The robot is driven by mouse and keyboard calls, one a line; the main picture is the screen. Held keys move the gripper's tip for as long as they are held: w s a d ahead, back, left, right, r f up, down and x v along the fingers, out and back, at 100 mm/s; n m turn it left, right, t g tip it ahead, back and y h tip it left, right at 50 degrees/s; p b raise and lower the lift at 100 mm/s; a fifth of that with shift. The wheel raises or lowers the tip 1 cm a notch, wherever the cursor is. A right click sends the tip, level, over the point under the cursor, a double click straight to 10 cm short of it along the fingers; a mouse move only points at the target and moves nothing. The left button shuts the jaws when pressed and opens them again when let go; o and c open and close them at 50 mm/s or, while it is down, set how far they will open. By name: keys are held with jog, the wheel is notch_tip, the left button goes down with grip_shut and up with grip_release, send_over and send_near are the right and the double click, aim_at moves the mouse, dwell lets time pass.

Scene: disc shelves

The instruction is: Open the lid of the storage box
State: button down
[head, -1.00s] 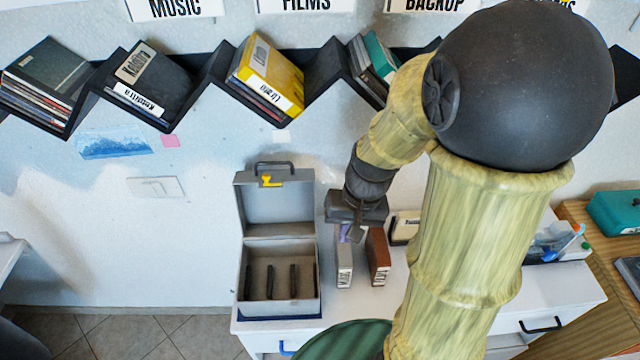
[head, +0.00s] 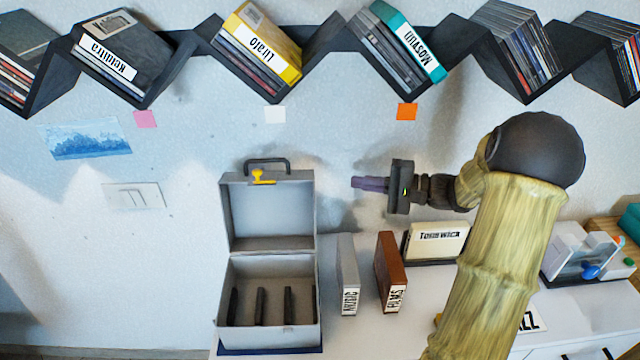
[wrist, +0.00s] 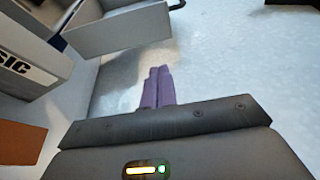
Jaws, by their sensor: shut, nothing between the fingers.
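The grey storage box (head: 222,290) stands on the white cabinet top in the head view. Its lid (head: 270,215) is raised upright at the back, with a dark handle and a yellow latch on its upper edge. The inside is visible, with several dark dividers. My gripper (head: 356,183) is to the right of the raised lid, apart from it, with its purple fingers together and pointing left. The fingers also show in the wrist view (wrist: 158,88), closed and empty, with part of the box at the upper left.
A grey case (head: 347,275), a brown case (head: 389,270) and a cream case (head: 437,243) stand right of the box. A zigzag disc shelf (head: 325,42) runs along the wall above. A clear holder (head: 580,255) with pens is at the right.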

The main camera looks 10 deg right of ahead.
jog(key=shift+a, duration=0.1)
jog(key=p+x, duration=0.1)
jog(key=x, duration=0.9)
jog(key=shift+s, duration=0.1)
jog(key=shift+s+a+r+n+b, duration=0.1)
jog(key=shift+s+r+n+b, duration=0.45)
jog(key=shift+b, duration=0.7)
jog(key=shift+f, duration=0.1)
